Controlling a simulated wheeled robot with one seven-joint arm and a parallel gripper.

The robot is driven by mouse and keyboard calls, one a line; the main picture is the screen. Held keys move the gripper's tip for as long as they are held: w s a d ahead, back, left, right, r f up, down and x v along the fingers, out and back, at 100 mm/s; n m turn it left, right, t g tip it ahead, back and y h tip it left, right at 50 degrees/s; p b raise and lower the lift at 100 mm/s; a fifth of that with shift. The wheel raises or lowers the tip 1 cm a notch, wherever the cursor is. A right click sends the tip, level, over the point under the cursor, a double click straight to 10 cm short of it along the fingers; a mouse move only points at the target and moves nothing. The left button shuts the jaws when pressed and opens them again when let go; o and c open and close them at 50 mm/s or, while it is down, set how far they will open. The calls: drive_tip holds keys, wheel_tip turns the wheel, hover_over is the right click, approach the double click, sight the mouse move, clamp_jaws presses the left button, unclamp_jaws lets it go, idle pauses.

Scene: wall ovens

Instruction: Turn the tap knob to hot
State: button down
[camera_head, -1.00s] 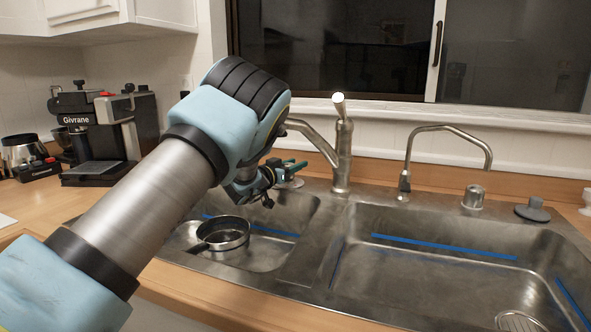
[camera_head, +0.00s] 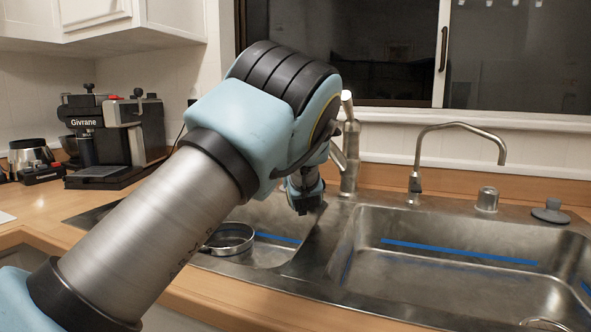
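The tap (camera_head: 349,150) is a brushed-metal faucet standing behind the divider of the double sink. Its upright knob (camera_head: 346,99) shows at the top, tilted slightly, with a pale end. My arm crosses the view from the lower left and hides the tap's spout and part of its body. My gripper (camera_head: 305,200) hangs below the wrist, just left of the tap's base and over the left basin. Its fingers are mostly hidden and dark, so I cannot tell whether they are open or touching the tap.
The sink (camera_head: 450,235) has two basins; a round metal pan (camera_head: 230,238) sits in the left one. A thinner curved faucet (camera_head: 417,165) stands to the right, with a metal cap (camera_head: 487,199) and dark stopper (camera_head: 550,212) beyond. A coffee machine (camera_head: 115,140) stands at left.

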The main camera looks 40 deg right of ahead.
drive_tip(key=shift+a+r+n+t+y, duration=0.1)
drive_tip(key=shift+r+n+t+y, duration=0.05)
drive_tip(key=shift+n+t+y, duration=0.3)
drive_tip(key=shift+c, duration=2)
unclamp_jaws()
drive_tip(key=shift+w, duration=0.1)
drive_tip(key=shift+b+v, duration=0.4)
drive_tip(key=shift+v, duration=3.35)
